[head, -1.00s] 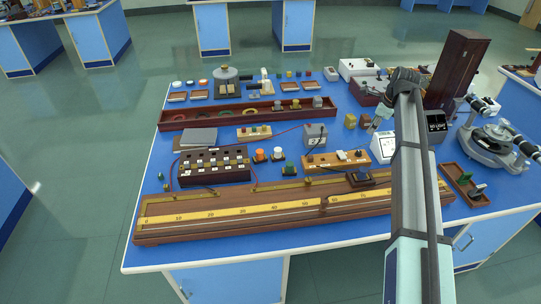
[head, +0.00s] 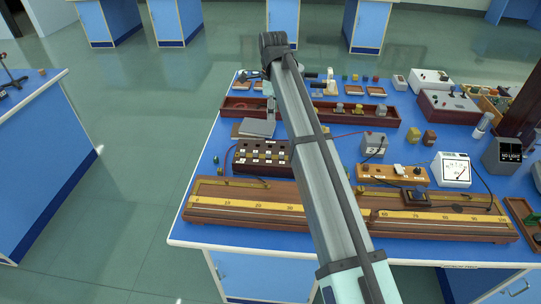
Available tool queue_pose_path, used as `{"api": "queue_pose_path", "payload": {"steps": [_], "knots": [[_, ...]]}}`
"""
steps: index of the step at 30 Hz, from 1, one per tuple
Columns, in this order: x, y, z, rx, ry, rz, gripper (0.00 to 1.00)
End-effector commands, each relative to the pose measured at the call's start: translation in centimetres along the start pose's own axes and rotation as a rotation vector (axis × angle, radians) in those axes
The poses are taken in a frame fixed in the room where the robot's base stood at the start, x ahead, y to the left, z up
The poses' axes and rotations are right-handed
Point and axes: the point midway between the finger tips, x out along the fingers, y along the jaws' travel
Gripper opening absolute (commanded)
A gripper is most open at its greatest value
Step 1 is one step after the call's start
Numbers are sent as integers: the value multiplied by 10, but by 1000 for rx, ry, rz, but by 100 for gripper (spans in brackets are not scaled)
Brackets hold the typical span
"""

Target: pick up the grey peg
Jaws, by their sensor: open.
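My arm reaches across the bench in the head view, with its wrist over the back left of the bench. Only a small pale part of my gripper (head: 268,88) shows below the wrist, and its fingertips are too small to make out. It is above the bench near the left part of the long red tray, with nothing visibly held. I cannot pick out the grey peg with certainty. Several small pegs (head: 355,78) stand in a row at the back of the bench, right of my wrist, too small to tell apart surely.
The long red tray (head: 238,112) holds several small parts. A black socket box (head: 262,156), a grey box (head: 374,145), a white meter (head: 452,170) and a long wooden scale (head: 250,208) stand nearer. My arm hides the middle. Blue bench top (head: 208,165) is bare at left.

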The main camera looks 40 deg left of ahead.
Motion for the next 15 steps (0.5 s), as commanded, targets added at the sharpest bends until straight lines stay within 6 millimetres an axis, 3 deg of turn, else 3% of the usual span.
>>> {"api": "queue_pose_path", "payload": {"steps": [3, 7, 15], "knots": [[-1, 7, 17, -21, 9, 4, 50], [9, 9, 19, -24, 11, 7, 50], [58, 10, 18, -24, 11, 8, 50]]}}
